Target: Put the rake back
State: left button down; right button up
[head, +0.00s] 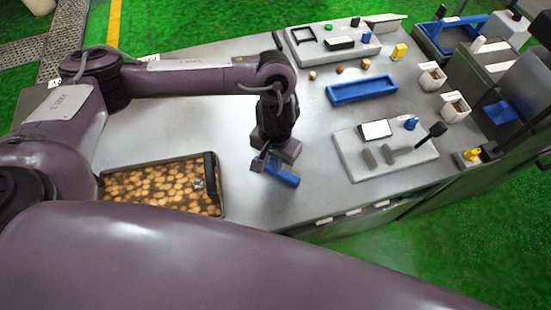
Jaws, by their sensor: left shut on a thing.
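My left gripper (272,160) points down over the middle of the metal table, to the right of the tray of brown and yellow pieces. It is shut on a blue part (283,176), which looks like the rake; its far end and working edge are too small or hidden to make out. I cannot tell whether the blue part touches the tabletop. My right gripper is not in view.
A dark-rimmed tray (222,206) of round pieces lies left of the gripper. A grey board (358,170) with small tools lies to the right, an empty-looking blue tray (361,90) behind it. Another grey board (307,57) lies at the back. Bare metal surrounds the gripper.

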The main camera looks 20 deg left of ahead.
pick_arm(q)
jog(key=shift+f, duration=0.1)
jog(key=c, duration=1.3)
grip_release()
notch_tip(320, 180, up, 11)
jog(key=shift+w+f+p, duration=0.1)
jog(key=shift+p, duration=0.65)
jog(key=shift+r, duration=0.75)
jog(key=shift+f, duration=0.1)
